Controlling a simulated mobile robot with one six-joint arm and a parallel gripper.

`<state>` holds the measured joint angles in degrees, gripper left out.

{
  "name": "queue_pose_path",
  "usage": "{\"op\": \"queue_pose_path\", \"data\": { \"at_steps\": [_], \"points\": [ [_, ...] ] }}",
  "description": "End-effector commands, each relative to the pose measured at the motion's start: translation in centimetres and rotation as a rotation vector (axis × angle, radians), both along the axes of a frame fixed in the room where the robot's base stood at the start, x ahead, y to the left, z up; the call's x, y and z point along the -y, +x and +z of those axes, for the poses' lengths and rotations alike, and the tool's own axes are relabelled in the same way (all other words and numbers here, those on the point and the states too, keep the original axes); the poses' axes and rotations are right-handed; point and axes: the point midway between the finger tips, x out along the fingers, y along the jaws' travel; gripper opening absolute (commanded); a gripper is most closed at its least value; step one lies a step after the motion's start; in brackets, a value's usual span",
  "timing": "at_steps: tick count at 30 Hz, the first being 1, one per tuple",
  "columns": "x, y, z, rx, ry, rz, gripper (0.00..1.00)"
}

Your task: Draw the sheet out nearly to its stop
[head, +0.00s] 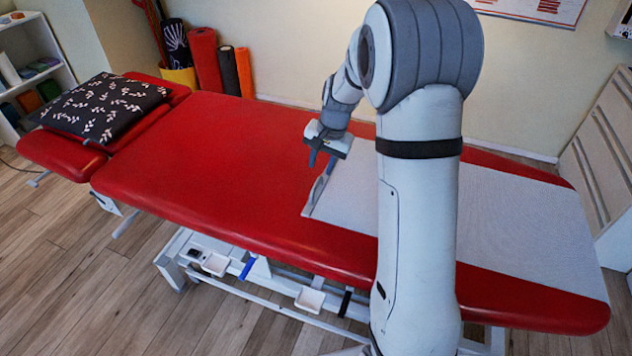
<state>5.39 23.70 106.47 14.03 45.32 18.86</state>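A pale grey-white sheet (525,215) lies flat along the right part of the red treatment couch (220,150). Its left edge is around the couch's middle, with a narrow grey strip (318,192) along part of it. My arm hides a middle stretch of the sheet. My gripper (321,163) points down close to the far part of the sheet's left edge. In this view the fingers are small and partly overlap. I cannot tell whether they are apart, shut or touching the sheet.
A dark leaf-patterned pillow (108,106) lies on the couch's headrest at the left. Bare red couch top lies between it and the sheet. Rolled mats (205,60) stand behind the couch, shelves (30,60) at the left. Wall bars (605,145) stand at the right.

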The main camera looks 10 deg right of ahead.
Motion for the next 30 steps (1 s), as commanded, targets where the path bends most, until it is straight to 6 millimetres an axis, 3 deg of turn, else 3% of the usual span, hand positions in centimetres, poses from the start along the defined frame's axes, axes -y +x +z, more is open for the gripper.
{"op": "queue_pose_path", "data": {
  "at_steps": [12,23,30],
  "points": [
    [-1.0,0.5,-6.0,-0.003,-0.001,0.001,0.33],
    [-1.0,0.6,-6.6,0.0,-0.001,0.0,0.33],
    [-1.0,0.6,-6.6,0.0,-0.001,0.0,0.15]
  ]
}}
